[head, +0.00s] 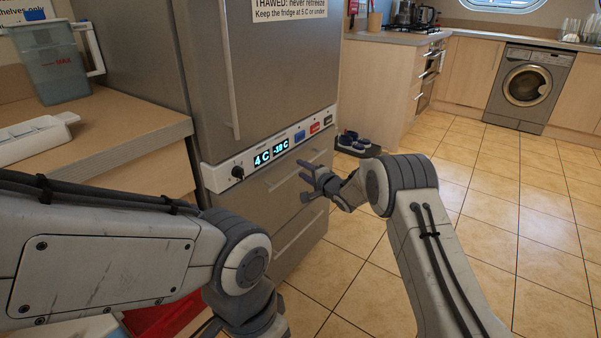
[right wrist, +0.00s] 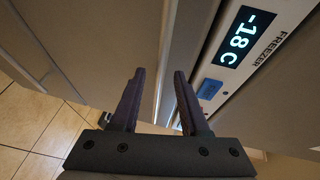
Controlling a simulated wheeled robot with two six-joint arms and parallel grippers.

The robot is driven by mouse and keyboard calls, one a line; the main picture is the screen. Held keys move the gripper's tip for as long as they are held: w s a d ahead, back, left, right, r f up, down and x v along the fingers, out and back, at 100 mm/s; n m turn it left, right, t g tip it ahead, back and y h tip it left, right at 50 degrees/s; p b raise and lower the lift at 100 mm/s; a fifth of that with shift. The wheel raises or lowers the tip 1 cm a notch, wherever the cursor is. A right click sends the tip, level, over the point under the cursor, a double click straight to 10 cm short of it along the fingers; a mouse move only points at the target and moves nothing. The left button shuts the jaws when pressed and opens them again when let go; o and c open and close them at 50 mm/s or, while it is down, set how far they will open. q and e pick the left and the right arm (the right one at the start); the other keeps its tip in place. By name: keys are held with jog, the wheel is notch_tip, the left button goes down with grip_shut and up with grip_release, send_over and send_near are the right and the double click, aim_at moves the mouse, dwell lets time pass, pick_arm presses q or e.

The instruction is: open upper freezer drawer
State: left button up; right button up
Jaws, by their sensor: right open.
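The upper freezer drawer (head: 255,204) is a grey front just below the fridge's control panel and looks shut. Its long pale bar handle (head: 287,178) runs across the front. My right gripper (head: 306,185) is open at the handle's right part, its dark fingers pointing at the drawer. In the right wrist view the handle (right wrist: 166,55) shows as a pale bar running into the gap between the open fingers (right wrist: 157,75). I cannot tell whether the fingers touch it. My left arm crosses the lower left of the head view; its gripper is out of sight.
The control panel (head: 268,150) shows 4 C and -18 C above the drawer. A lower drawer handle (head: 297,232) sits below. Small shoes (head: 354,139) lie on a tray beyond the fridge. A wooden counter (head: 120,128) stands left. The tiled floor (head: 375,290) is clear on the right.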

jog(key=shift+x, duration=1.15)
grip_shut()
jog(key=shift+d, duration=0.1)
dwell(0.6)
